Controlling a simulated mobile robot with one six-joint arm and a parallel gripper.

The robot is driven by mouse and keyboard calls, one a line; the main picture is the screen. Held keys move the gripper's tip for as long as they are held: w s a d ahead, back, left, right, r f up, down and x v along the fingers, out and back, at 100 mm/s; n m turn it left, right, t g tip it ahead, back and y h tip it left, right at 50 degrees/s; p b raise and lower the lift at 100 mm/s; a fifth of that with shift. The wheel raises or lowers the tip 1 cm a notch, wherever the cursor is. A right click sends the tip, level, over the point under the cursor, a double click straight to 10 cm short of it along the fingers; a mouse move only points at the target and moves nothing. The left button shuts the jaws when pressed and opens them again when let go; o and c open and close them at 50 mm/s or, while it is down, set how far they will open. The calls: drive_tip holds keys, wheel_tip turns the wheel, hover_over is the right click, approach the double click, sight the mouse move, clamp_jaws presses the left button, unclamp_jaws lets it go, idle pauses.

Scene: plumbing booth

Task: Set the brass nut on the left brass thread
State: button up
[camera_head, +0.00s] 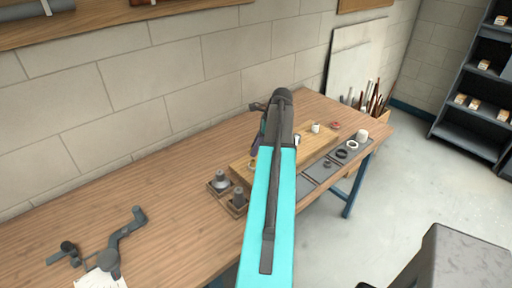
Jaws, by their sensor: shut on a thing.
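My gripper (257,147) shows only in part, as a dark shape at the left side of my cyan arm, over the left part of the light wooden board (316,146). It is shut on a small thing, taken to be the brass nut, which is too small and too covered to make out. A small brass-coloured spot (252,163) shows just below the gripper; I cannot tell whether it is the nut or the left brass thread. My arm hides the middle of the board.
Two grey fittings on square bases (220,181) stand left of the board. Grey mats (324,171) with rings and a white roll (362,135) lie at the right front edge. A dark crank tool (123,236) lies at the front left. The left table top is mostly clear.

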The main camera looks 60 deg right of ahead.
drive_tip(key=shift+f+b, duration=0.9)
drive_tip(key=shift+f, duration=1.7)
drive_tip(key=shift+f+m+t+h+p, duration=0.15)
drive_tip(key=shift+m+h+p, duration=0.25)
drive_tip(key=shift+m, duration=0.6)
drive_tip(key=shift+r+m+t+h+p, duration=0.15)
drive_tip(key=shift+m+h+p, duration=0.25)
drive_tip(key=shift+m, duration=0.6)
drive_tip(key=shift+f+m+h+p, duration=0.15)
drive_tip(key=shift+m+h+p, duration=0.2)
drive_tip(key=shift+m, duration=0.45)
drive_tip(key=o, duration=1.2)
drive_tip(key=shift+c, duration=0.2)
drive_tip(key=shift+o, duration=0.4)
